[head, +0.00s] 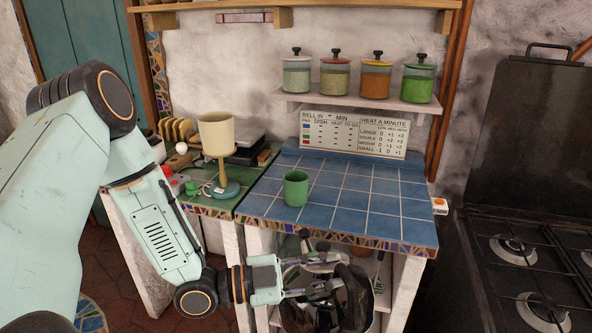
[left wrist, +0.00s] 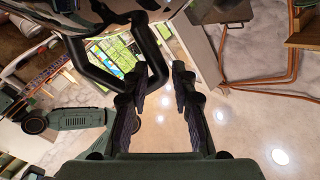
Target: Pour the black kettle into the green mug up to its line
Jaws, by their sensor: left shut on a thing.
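The green mug (head: 295,188) stands upright on the blue tiled counter, near its left front. No line on it can be made out, and its inside is mostly hidden. The black kettle (head: 352,302) is in front of the counter, below the front edge, partly hidden by my gripper. My left gripper (head: 323,275) is shut on the kettle, below and to the right of the mug. In the left wrist view, the kettle's black handle (left wrist: 158,62) loops beside the fingers (left wrist: 163,88). My right gripper is in neither view.
The blue tiled counter (head: 375,205) is clear around the mug. A lamp (head: 217,140) with a cream shade stands on the green tiled section to the left. Several jars stand on a shelf (head: 350,100) above a printed board (head: 352,134). A black stove (head: 520,240) is at right.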

